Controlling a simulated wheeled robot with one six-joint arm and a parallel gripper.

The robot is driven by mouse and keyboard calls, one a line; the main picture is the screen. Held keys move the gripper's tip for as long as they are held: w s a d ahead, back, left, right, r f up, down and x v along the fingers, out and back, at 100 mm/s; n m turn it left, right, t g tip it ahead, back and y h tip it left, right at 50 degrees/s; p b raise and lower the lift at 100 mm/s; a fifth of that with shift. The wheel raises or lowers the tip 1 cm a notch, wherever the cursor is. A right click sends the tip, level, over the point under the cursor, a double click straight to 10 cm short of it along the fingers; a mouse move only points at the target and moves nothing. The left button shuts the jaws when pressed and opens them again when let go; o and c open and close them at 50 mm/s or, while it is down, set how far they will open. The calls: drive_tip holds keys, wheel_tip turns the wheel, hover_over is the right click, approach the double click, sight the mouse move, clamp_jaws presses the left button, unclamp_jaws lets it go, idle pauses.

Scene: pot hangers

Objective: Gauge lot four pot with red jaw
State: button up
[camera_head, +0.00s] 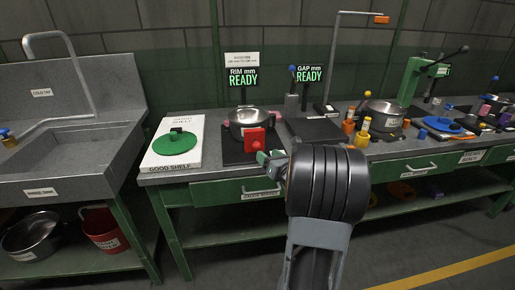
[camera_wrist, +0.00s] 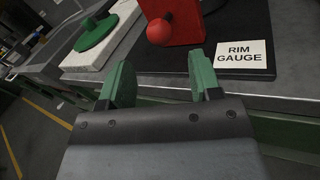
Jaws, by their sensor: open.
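A steel pot (camera_head: 243,117) with pinkish handles stands on the black rim gauge plate (camera_head: 232,154). The red jaw (camera_head: 254,141) is an upright red block at the pot's front. In the wrist view the red jaw (camera_wrist: 183,28) carries a round red knob (camera_wrist: 160,31) facing me. My gripper (camera_head: 270,161) is just in front of the red jaw; in the wrist view (camera_wrist: 160,80) its green fingers are apart and empty, with the knob beyond the tips, between them. The display above the pot reads RIM mm READY (camera_head: 243,77). The lot marking is not legible.
A green lid (camera_head: 174,143) lies on the white good shelf (camera_head: 155,160) left of the plate. A GAP mm READY display (camera_head: 309,73) stands right. Another pot (camera_head: 383,112) and several coloured parts crowd the bench further right. A sink (camera_head: 60,140) is at far left.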

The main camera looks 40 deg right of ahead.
sight(257, 146)
drive_tip(key=w, duration=0.7)
drive_tip(key=shift+w+d, duration=0.15)
drive_tip(key=shift+w, duration=0.2)
